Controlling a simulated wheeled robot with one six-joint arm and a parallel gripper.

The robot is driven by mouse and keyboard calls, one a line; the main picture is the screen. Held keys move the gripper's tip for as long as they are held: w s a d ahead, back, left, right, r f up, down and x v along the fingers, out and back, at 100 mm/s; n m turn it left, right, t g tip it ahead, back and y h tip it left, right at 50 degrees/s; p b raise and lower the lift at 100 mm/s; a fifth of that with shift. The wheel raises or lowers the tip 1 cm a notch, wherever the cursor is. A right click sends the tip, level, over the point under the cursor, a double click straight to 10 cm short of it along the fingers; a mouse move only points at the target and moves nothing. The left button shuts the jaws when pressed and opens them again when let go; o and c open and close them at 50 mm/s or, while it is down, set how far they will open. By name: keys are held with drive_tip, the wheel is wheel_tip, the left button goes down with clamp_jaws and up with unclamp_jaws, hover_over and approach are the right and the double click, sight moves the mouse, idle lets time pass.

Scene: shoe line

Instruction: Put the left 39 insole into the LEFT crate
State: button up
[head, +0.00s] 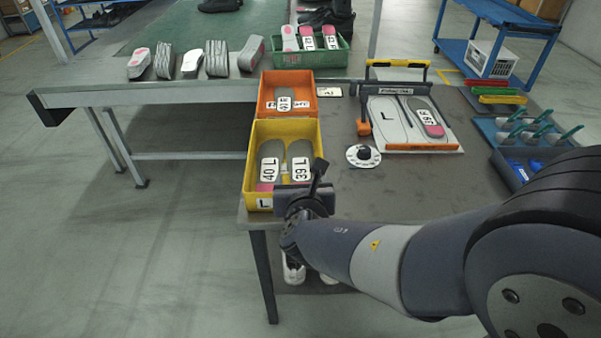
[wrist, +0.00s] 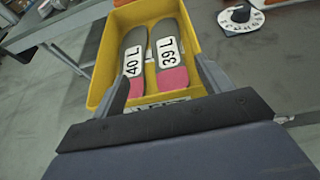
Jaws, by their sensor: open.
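The yellow crate (head: 258,203), with a partly covered label on its front, stands at the table's near left corner. The insole marked 39 L (head: 300,150) lies inside it on the right, grey with a pink end. It also shows in the wrist view (wrist: 164,29). The insole marked 40 L (head: 270,150) lies beside it on the left. My gripper (wrist: 163,70) is open and empty at the crate's near end. Its fingers are spread at either side of the insoles' pink ends, apart from the 39 L insole. In the head view the gripper hides the crate's near right corner.
An orange crate (head: 266,93) behind the yellow one holds an insole marked R. A board (head: 393,132) to the right carries another insole (head: 427,117). A round dial (head: 363,156) sits nearby.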

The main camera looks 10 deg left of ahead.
drive_tip(key=p+v, duration=0.1)
drive_tip(key=v, duration=0.6)
drive_tip(key=shift+s+p, duration=0.35)
drive_tip(key=shift+s, duration=0.05)
drive_tip(key=shift+w+d+r, duration=0.1)
drive_tip(key=shift+r, duration=0.05)
idle(0.8)
